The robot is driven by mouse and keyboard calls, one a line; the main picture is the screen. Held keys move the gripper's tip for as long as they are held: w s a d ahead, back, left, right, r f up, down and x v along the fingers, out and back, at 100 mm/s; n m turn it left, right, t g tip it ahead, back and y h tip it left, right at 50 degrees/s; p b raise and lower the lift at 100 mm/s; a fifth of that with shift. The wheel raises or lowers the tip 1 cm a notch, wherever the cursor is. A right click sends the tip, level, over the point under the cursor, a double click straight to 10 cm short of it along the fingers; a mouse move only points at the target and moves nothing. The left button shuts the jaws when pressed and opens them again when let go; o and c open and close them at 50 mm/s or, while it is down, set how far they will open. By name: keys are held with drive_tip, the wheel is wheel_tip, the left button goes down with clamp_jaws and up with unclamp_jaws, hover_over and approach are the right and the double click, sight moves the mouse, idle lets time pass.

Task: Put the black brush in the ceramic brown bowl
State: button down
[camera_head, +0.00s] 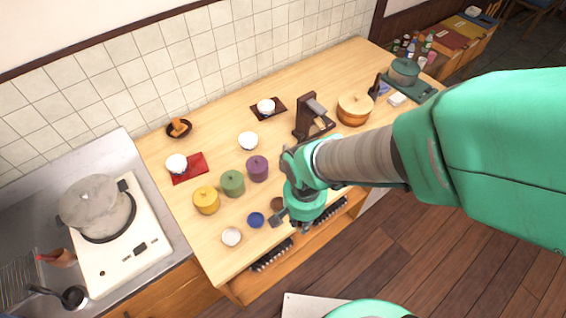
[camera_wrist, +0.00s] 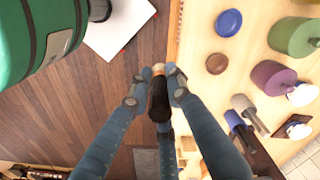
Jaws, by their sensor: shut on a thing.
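My gripper (camera_wrist: 155,84) is shut on the black brush (camera_wrist: 158,100), which has a dark body and a pale tan end between the fingertips. In the head view my gripper (camera_head: 281,216) is above the front edge of the wooden counter, and the brush is not clearly seen there. A small round brown bowl (camera_head: 278,204) sits on the counter close beside my gripper, partly hidden by it. It also shows in the wrist view (camera_wrist: 216,64), right of the brush and apart from it.
A blue dish (camera_head: 256,220) and a white dish (camera_head: 231,236) stand in line with the brown bowl. Behind are yellow (camera_head: 206,199), green (camera_head: 232,182) and purple (camera_head: 257,168) lidded pots. A dark stand (camera_head: 305,119) rises behind my gripper. Floor lies in front.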

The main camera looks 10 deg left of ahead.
wheel_tip(320, 180, down, 9)
idle(0.6)
drive_tip(key=shift+f, duration=0.1)
drive_tip(key=b, duration=0.1)
hover_over(279, 207)
drive_tip(key=shift+s+d+f, duration=0.2)
drive_tip(key=shift+s+f, duration=0.05)
drive_tip(key=shift+f, duration=0.45)
drive_tip(key=shift+w+a, duration=0.1)
drive_tip(key=shift+w+a, duration=0.1)
drive_tip(key=shift+w, duration=0.15)
drive_tip(key=shift+f+b, duration=0.55)
drive_tip(key=shift+f, duration=1.25)
drive_tip(key=shift+f, duration=0.1)
drive_tip(key=c, duration=1.6)
unclamp_jaws()
